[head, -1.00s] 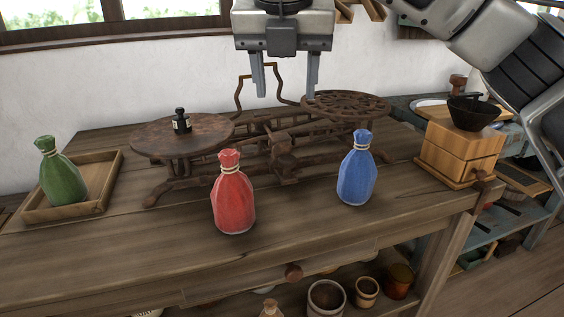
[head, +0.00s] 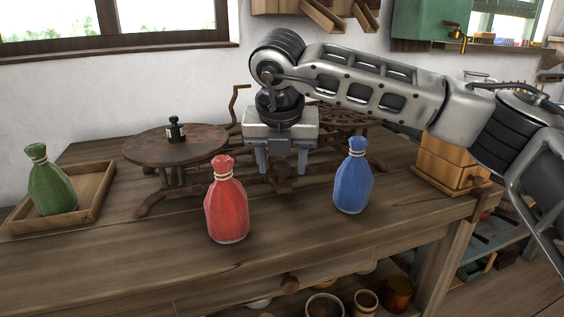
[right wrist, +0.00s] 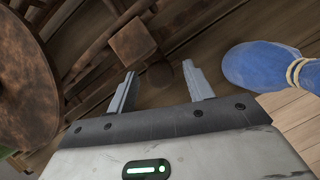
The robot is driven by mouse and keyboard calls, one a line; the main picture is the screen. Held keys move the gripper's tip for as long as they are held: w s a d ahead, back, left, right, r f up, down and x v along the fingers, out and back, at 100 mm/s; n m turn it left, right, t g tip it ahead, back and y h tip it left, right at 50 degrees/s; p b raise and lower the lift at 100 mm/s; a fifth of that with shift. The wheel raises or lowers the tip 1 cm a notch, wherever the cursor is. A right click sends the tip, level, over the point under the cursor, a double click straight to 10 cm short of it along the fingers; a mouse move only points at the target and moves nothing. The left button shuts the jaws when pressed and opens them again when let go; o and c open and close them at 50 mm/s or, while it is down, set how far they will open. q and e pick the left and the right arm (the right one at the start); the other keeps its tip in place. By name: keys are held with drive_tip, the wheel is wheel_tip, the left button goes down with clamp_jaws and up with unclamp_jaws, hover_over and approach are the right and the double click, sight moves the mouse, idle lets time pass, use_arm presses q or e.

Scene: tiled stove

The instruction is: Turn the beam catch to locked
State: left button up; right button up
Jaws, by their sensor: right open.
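A rusty balance scale stands on the wooden table, with a round left plate (head: 165,146) and an openwork right plate (head: 345,119). At its front middle is a small brown knob-like part (head: 284,184), which may be the beam catch. In the right wrist view a square brown block (right wrist: 133,42) shows just beyond the fingers; I cannot tell its setting. My right gripper (head: 282,169) is open and empty, pointing down at the middle of the scale, close to that part. Its arm hides much of the beam and right plate. My left gripper is not in view.
A red sack (head: 227,203) and a blue sack (head: 353,178) stand in front of the scale. A green sack (head: 50,185) sits in a tray (head: 92,196) at left. A black weight (head: 175,130) is on the left plate. A wooden box (head: 446,163) stands at right.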

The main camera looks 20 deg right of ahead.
drive_tip(key=shift+c, duration=0.6)
drive_tip(key=c, duration=0.8)
drive_tip(key=shift+c, duration=0.2)
